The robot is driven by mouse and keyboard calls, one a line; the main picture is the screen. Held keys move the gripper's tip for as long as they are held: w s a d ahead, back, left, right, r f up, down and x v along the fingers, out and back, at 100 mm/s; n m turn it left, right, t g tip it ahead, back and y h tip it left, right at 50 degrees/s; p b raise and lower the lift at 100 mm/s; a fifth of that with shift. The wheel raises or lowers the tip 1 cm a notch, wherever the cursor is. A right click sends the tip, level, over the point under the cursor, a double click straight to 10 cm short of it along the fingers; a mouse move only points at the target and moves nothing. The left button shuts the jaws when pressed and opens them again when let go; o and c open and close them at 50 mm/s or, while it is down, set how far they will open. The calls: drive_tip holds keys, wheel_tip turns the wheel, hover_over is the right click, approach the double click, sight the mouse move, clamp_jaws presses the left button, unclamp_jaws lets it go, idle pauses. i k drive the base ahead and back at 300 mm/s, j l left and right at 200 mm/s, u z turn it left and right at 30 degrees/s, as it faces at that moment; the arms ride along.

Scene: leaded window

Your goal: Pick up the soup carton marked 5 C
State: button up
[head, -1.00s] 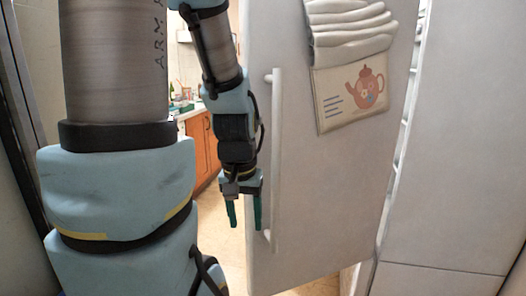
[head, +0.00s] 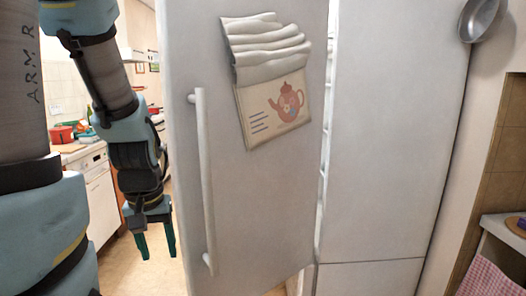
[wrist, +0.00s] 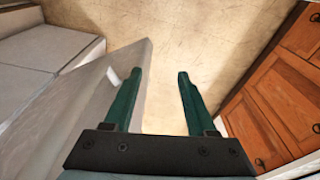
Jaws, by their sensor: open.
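No soup carton shows in either view. My gripper (head: 156,246) hangs with its fingers pointing down, just left of a white fridge door (head: 250,190) that stands partly open. The door has a long vertical white handle (head: 205,180), to the right of my gripper and apart from it. In the wrist view my gripper (wrist: 158,85) is open, with nothing between its two green fingers and bare floor beyond them. The inside of the fridge is hidden behind the door, apart from a narrow strip of the opening along its right edge.
A towel with a teapot print (head: 275,100) hangs on the door. A fixed white panel (head: 390,150) stands to the right. A pan (head: 480,18) hangs at upper right. Wooden cabinets (wrist: 285,85) line the right of the wrist view. The floor (wrist: 200,40) is clear.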

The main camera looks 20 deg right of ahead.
sight(82, 126)
drive_tip(key=i+u, duration=0.3)
drive_tip(key=i, duration=0.15)
drive_tip(key=i+l+u, duration=0.1)
drive_tip(key=i+u, duration=0.25)
drive_tip(key=i, duration=0.1)
